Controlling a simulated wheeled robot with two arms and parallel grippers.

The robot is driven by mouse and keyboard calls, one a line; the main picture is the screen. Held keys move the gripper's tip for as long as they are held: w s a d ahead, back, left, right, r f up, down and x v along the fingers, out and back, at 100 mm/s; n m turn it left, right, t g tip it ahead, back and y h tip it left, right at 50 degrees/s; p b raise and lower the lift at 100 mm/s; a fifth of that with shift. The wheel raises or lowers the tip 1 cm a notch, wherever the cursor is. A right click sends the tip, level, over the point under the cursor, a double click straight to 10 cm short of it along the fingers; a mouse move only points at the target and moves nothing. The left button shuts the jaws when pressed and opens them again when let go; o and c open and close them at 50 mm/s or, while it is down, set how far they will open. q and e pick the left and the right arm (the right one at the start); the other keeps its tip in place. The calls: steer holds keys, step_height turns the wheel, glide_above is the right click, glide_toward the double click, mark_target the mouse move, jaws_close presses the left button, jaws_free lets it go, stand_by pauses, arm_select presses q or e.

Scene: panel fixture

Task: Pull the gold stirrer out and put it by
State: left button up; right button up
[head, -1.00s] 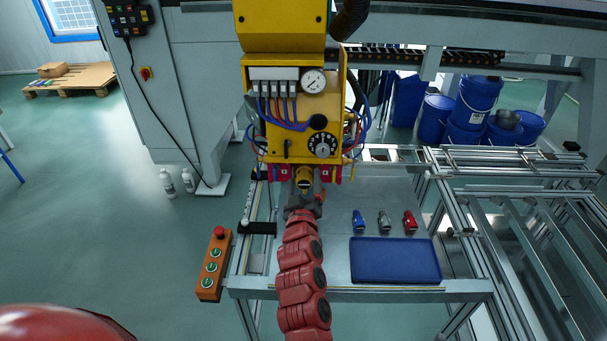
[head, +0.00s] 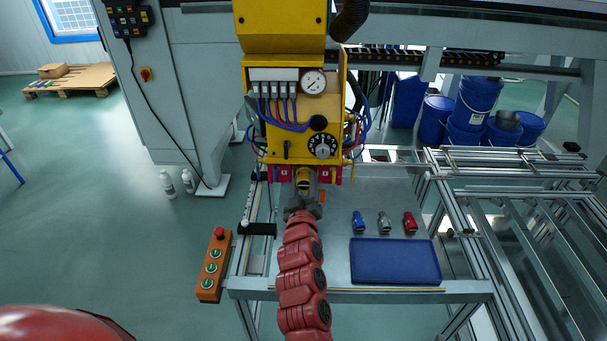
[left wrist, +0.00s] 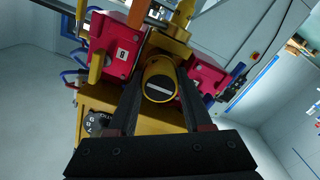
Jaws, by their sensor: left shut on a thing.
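The gold stirrer (head: 303,182) sits at the lower middle of the yellow panel unit (head: 290,138), between two red blocks. In the left wrist view the stirrer (left wrist: 158,80) shows its round gold end with a dark face and a pale bar across it. My left gripper (head: 303,196) is shut on it, with one dark finger on each side in the left wrist view (left wrist: 157,100). The stirrer's far part is hidden behind its end, so I cannot tell how deep it sits. My right gripper is not in view.
On the grey table right of my arm stand a blue (head: 358,222), a grey (head: 384,222) and a red fitting (head: 410,222). A dark blue tray (head: 395,262) lies in front of them. An orange button box (head: 214,268) is at the table's left edge. Hoses hang beside the panel.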

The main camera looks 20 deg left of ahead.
arm_select(q)
jaws_close()
steer(key=shift+s+d, duration=0.15)
steer(key=shift+s, duration=0.25)
steer(key=shift+p+v, duration=1.4)
steer(key=shift+v, duration=0.75)
steer(key=shift+s, duration=0.1)
steer(key=p, duration=0.3)
glide_toward(304, 184)
stand_by(0.3)
